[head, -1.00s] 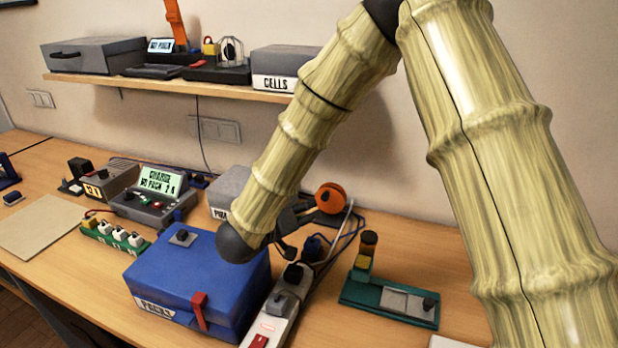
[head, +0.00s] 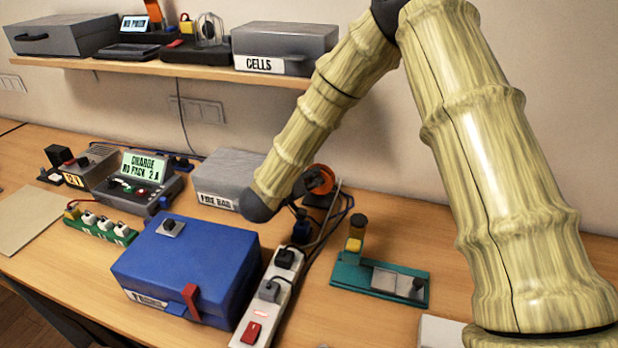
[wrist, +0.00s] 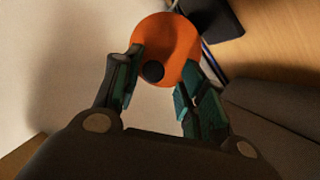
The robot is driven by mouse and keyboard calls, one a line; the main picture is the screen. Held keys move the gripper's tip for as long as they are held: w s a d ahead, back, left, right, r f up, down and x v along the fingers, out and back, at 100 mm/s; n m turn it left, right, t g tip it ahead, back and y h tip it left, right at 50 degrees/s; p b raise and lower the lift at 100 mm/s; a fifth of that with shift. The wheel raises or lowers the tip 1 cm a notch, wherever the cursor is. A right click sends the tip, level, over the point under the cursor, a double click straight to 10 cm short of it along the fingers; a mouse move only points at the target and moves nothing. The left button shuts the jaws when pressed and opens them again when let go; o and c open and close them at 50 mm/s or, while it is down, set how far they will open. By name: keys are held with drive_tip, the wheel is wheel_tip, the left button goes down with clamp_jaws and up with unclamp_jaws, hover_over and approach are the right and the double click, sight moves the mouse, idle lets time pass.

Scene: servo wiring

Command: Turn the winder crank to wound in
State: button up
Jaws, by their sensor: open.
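The winder shows as an orange disc (head: 320,180) behind the blue box in the head view, partly covered by my arm. In the wrist view the orange disc (wrist: 172,40) faces the camera, with a dark round knob (wrist: 152,71) low on its face that looks like the crank's grip. My gripper (wrist: 164,62) is open, one finger on each side of the knob. From this angle I cannot tell whether either finger touches it. In the head view the gripper is mostly hidden behind my arm's dark joint.
A blue box (head: 185,262), a power strip (head: 268,300) with plugs and cables, and a teal fixture (head: 350,277) stand near the winder. A grey fire bag box (head: 228,172) is to its left. A shelf (head: 180,69) hangs above.

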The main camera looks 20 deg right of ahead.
drive_tip(key=shift+d+r, duration=0.1)
drive_tip(key=shift+d, duration=0.1)
drive_tip(key=shift+s+r, duration=0.45)
drive_tip(key=shift+s, duration=0.25)
drive_tip(key=shift+w+f, duration=0.35)
drive_tip(key=shift+w, duration=0.05)
drive_tip(key=shift+c, duration=0.2)
drive_tip(key=shift+w+f, duration=0.2)
drive_tip(key=c, duration=0.4)
drive_tip(key=shift+s+d+r, duration=0.1)
drive_tip(key=shift+s+r, duration=0.15)
clamp_jaws()
